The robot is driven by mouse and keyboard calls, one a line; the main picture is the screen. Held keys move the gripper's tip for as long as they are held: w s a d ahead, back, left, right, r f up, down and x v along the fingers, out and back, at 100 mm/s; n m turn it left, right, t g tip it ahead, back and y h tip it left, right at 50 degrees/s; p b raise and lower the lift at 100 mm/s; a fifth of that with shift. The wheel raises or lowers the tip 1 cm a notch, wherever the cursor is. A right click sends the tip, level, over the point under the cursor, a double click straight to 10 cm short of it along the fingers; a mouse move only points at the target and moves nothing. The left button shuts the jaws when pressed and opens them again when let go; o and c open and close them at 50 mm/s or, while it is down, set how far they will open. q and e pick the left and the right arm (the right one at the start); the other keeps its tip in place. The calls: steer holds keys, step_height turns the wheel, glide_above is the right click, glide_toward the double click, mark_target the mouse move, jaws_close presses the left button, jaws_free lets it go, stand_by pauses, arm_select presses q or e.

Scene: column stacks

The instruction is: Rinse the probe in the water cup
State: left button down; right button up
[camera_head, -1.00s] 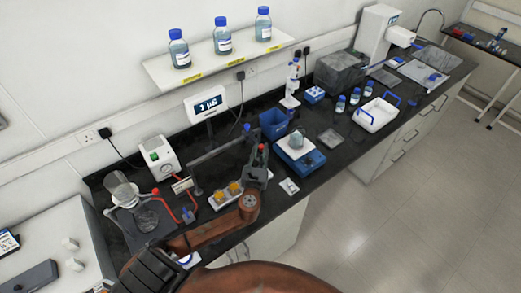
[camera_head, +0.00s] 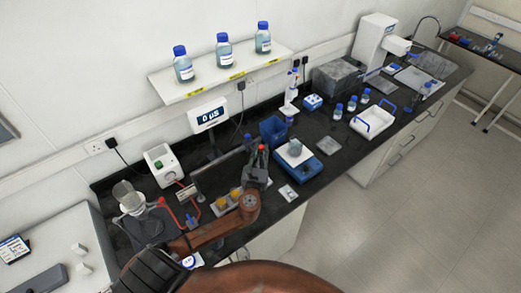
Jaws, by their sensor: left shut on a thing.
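My left arm comes in from the bottom and its left gripper (camera_head: 260,160) is over the black bench. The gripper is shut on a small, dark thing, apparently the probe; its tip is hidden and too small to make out. The meter (camera_head: 209,115) on the bench reads 0 µS. A clear glass vessel (camera_head: 128,195) stands at the bench's left end. A small greyish cup (camera_head: 294,147) stands on the blue balance (camera_head: 305,164), right of my gripper. I cannot tell which vessel is the water cup. My right gripper is not in view.
A pale tray (camera_head: 222,207) with yellow-orange cups lies close left of my gripper. A blue container (camera_head: 272,131) stands just behind it. A white box (camera_head: 162,163) with a green button is to the left.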

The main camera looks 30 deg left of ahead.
arm_select(q)
steer(key=shift+r, duration=0.35)
steer(key=c, duration=2.1)
jaws_free()
steer(key=o, duration=0.3)
steer(key=shift+f, duration=0.15)
steer(key=shift+o, duration=0.2)
steer(key=v, duration=1.2)
